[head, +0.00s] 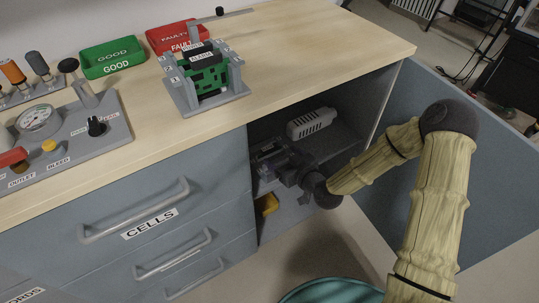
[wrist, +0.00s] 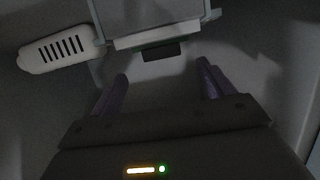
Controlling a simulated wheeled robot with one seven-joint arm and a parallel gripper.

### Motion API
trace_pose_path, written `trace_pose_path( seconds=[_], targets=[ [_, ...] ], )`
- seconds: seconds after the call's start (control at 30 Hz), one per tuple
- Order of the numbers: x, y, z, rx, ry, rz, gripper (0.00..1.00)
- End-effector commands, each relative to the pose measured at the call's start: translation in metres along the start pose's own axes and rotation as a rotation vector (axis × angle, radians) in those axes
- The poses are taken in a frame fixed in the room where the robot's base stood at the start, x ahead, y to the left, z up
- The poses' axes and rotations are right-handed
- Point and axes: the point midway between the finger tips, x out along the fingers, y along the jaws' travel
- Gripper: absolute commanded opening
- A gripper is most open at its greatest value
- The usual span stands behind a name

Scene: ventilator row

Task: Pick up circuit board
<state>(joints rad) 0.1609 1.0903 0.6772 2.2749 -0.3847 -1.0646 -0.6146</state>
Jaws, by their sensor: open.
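A green circuit board (head: 208,76) stands in a grey rack (head: 215,102) on the wooden counter in the head view. My gripper (head: 266,158) is inside the open cupboard below, well apart from that rack. In the wrist view my gripper (wrist: 162,88) is open, its two purple fingers apart with nothing between them. Just beyond the fingertips is a grey holder (wrist: 150,20). A thin green edge and a dark block (wrist: 160,53) show at its near side; they look like part of a board, mostly hidden. In the head view my gripper hides this area.
A white vented box (head: 311,123) is in the cupboard; it also shows in the wrist view (wrist: 58,50). A yellow item (head: 267,204) lies lower down. The open blue door (head: 470,170) stands right of my arm. Green GOOD (head: 112,58) and red FAULTY (head: 176,37) trays sit on the counter.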

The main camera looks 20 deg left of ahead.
Motion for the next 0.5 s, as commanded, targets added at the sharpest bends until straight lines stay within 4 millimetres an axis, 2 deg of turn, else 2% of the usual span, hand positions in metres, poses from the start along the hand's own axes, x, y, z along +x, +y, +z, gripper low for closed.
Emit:
trace_pose_path(
  seconds=[0.03,0.17,0.5],
  targets=[
    [0.010,-0.001,0.002,0.000,0.002,-0.002,0.80],
    [0.024,-0.001,0.001,0.000,0.000,-0.001,0.80],
    [0.026,0.000,0.000,0.000,0.000,-0.001,0.80]
  ],
)
